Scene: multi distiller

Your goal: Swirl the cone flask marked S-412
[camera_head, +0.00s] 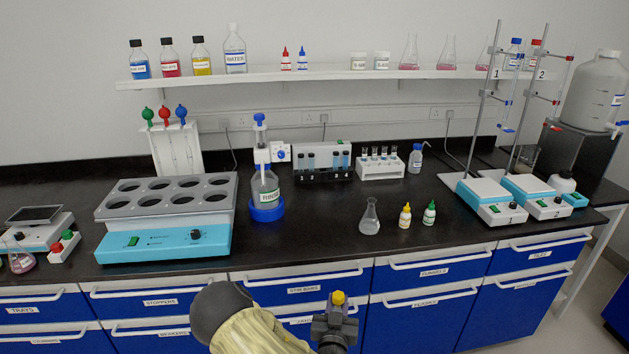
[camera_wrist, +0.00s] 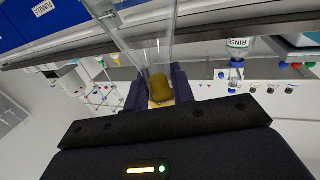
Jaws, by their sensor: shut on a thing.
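My gripper (camera_wrist: 157,92) is shut on a clear glass cone flask (camera_wrist: 148,40) with a yellow-brown stopper (camera_wrist: 158,86). In the wrist view the dark fingers lie on both sides of its neck, and the glass widens away from them. In the head view my gripper (camera_head: 336,312) is in front of the drawers, below the bench edge, with the yellow stopper (camera_head: 338,297) showing on top. The flask's body is mostly hidden there. No marking S-412 can be read on it.
Another cone flask (camera_head: 370,222) stands near the bench's front edge, beside a yellow-capped bottle (camera_head: 405,216) and a green-capped bottle (camera_head: 429,213). The rinse bottle (camera_head: 265,192) and the blue heating block (camera_head: 165,236) stand left. Bare bench lies around (camera_head: 320,225).

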